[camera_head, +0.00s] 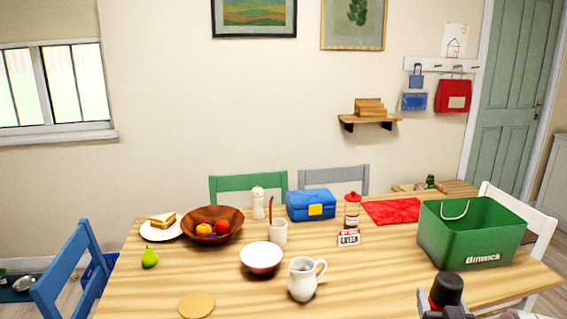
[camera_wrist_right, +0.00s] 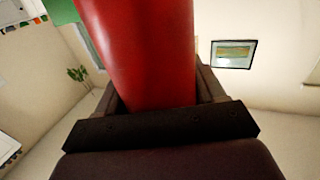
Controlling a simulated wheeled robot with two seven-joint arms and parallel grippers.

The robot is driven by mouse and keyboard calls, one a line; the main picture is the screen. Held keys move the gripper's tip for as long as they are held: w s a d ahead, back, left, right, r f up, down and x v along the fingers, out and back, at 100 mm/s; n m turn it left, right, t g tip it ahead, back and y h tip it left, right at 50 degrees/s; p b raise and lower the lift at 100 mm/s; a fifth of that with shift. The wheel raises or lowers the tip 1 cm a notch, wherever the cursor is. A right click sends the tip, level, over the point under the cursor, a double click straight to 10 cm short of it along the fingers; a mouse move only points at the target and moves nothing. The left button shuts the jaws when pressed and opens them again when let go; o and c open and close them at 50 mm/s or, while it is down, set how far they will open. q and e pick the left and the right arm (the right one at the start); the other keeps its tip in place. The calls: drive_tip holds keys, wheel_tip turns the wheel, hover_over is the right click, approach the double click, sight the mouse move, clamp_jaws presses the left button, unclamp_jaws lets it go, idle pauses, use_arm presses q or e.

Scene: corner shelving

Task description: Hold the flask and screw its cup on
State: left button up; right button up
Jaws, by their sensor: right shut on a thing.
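The red flask (camera_head: 437,305) is at the bottom right of the head view, at the table's near edge, with a rounded black top (camera_head: 447,288). I cannot tell whether that top is the cup or a stopper. In the right wrist view the red body of the flask (camera_wrist_right: 140,50) fills the middle, between the fingers. My right gripper (camera_wrist_right: 155,95) is shut on it. The flask's lower part is cut off by the head view's edge. No separate cup can be made out. My left gripper is not in view.
A green crate (camera_head: 470,248) stands just behind the flask. A white jug (camera_head: 303,280), a bowl (camera_head: 261,257) and a small sign (camera_head: 349,239) stand to the left. A blue lunch box (camera_head: 311,206) and a red cloth (camera_head: 392,211) lie further back. The table's front middle is clear.

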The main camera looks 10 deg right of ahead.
drive_tip(key=a+f+n+y, duration=0.3)
drive_tip(key=a+f+y, duration=0.2)
drive_tip(key=a+f, duration=1.3)
wheel_tip(320, 180, up, 12)
drive_tip(key=w+a+p, duration=0.1)
drive_tip(key=a+p, duration=0.1)
drive_tip(key=p, duration=1.1)
drive_tip(key=shift+w+a+f+t, duration=0.2)
drive_tip(key=shift+w+t, duration=0.1)
drive_tip(key=shift+t, duration=0.1)
drive_tip(key=shift+a, duration=0.1)
drive_tip(key=s+a+f+n+g+y, duration=0.2)
drive_tip(key=a+n+y, duration=0.2)
drive_tip(key=a+y, duration=0.2)
drive_tip(key=s+a+f+n+g+y, duration=0.2)
drive_tip(key=s+a+n+y, duration=0.1)
drive_tip(key=a, duration=0.5)
drive_tip(key=n+y, duration=0.1)
drive_tip(key=y, duration=0.1)
drive_tip(key=shift+s+a+f+y, duration=0.2)
drive_tip(key=shift+s+a+y, duration=0.1)
drive_tip(key=shift+y, duration=0.1)
